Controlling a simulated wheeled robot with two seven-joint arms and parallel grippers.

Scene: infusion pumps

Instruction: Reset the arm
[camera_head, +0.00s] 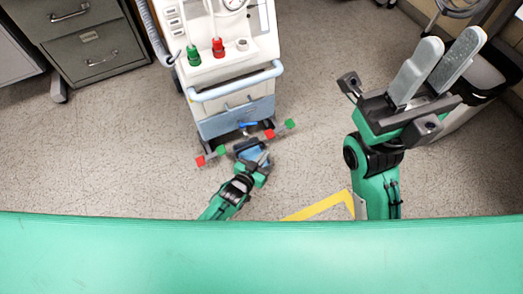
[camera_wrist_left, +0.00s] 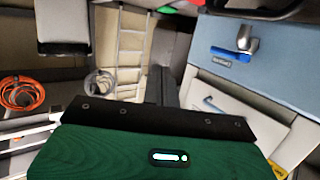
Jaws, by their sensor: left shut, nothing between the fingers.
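My left arm comes in from the bottom in the head view. Its gripper (camera_head: 262,160) is small and low, just in front of the base of a white and blue pump cart (camera_head: 235,115). The left wrist view shows its dark fingers (camera_wrist_left: 163,85) together with nothing between them. My right gripper (camera_head: 450,55) is large and close to the head camera at the upper right. Its two grey fingers point up and to the right, with a gap between them and nothing in it.
The cart carries a green knob (camera_head: 193,55), a red knob (camera_head: 218,47) and a light blue handle bar (camera_head: 236,82). A grey drawer cabinet (camera_head: 90,45) stands at the upper left. A yellow floor marking (camera_head: 318,208) lies between my arms. The speckled floor at left is clear.

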